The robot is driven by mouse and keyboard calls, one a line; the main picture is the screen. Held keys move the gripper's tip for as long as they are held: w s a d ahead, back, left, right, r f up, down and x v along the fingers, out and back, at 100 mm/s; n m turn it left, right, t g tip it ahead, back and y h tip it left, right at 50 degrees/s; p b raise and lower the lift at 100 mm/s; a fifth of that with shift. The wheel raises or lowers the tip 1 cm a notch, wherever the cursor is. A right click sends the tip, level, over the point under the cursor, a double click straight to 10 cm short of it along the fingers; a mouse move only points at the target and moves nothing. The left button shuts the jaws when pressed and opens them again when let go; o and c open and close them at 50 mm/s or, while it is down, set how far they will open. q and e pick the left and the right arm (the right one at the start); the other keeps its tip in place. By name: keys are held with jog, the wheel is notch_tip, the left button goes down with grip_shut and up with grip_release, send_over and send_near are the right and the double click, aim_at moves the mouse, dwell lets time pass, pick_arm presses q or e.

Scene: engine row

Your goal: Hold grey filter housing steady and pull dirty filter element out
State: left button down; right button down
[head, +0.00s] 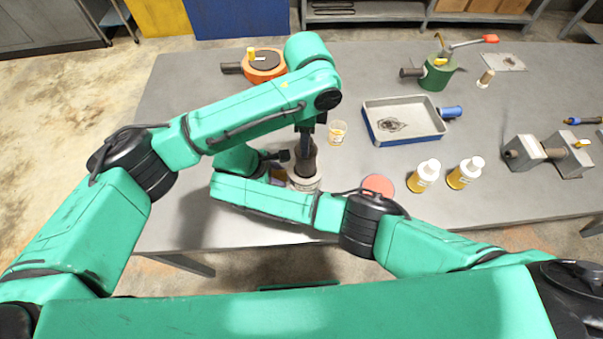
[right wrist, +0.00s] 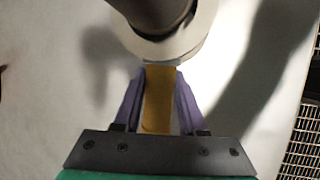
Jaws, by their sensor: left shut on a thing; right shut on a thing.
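The grey filter housing (head: 305,184) stands on the table near its front edge, below my left forearm. The dark dirty filter element (head: 306,160) sticks up from its top, upright; how deep it sits cannot be seen. My left gripper (head: 306,138) points down from above and is shut on the top of the element. My right gripper (right wrist: 160,74) is shut on a yellow tab (right wrist: 158,108) on the side of the housing. In the right wrist view the housing's pale rim (right wrist: 198,32) surrounds the brown-grey element (right wrist: 152,12).
A small cup (head: 337,132) stands close behind the housing. A red-topped disc (head: 378,185) and two white-capped bottles (head: 424,175) (head: 465,173) are to the right. A metal tray (head: 405,120) lies behind them. An orange part (head: 264,66) and a green pump-like part (head: 434,75) stand farther back.

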pick_arm(q)
jog(key=shift+r, duration=2.5)
pick_arm(e)
jog(key=shift+c, duration=1.9)
grip_release()
